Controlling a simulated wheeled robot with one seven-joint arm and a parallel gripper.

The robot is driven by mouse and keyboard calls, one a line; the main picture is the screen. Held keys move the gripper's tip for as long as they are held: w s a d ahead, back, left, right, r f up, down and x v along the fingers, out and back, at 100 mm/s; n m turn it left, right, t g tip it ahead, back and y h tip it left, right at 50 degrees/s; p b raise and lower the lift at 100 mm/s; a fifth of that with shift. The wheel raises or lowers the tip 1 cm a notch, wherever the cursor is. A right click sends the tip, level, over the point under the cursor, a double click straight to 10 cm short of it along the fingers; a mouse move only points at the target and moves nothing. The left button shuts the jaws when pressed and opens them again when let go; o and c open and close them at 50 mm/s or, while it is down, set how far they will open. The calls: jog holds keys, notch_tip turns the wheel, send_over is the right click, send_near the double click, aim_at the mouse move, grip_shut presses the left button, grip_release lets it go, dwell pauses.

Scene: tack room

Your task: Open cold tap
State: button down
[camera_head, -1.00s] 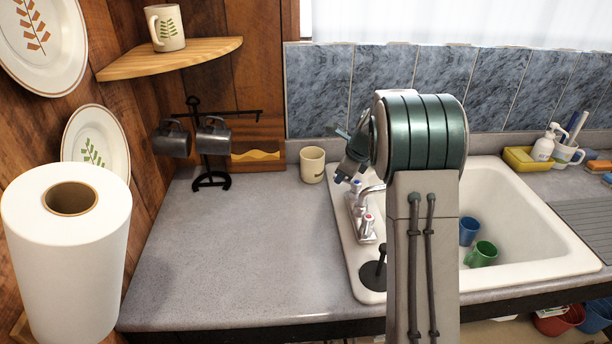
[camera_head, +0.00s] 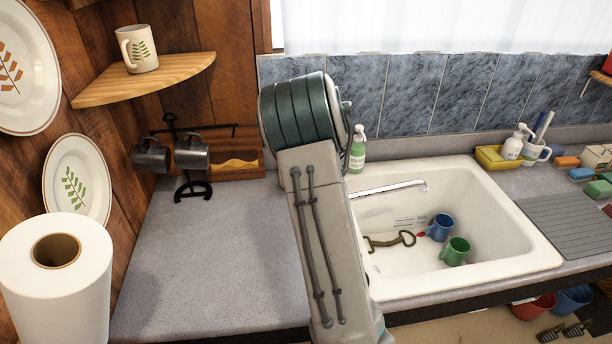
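The white sink (camera_head: 535,247) is set in the grey counter. Its chrome spout (camera_head: 390,188) reaches right over the basin from behind my arm. The tap handles, the cold one included, are hidden behind my arm in this view. My arm stands in front of the sink's left edge, and its green joint is at the top. My gripper is out of sight behind the arm, so its opening and its distance from the taps do not show.
A blue mug (camera_head: 440,228), a green mug (camera_head: 455,251) and a brass-coloured metal piece (camera_head: 390,241) lie in the basin. A green soap bottle (camera_head: 357,150) stands behind the sink. A paper roll (camera_head: 60,285) stands at the left. The counter (camera_head: 220,250) left of my arm is clear.

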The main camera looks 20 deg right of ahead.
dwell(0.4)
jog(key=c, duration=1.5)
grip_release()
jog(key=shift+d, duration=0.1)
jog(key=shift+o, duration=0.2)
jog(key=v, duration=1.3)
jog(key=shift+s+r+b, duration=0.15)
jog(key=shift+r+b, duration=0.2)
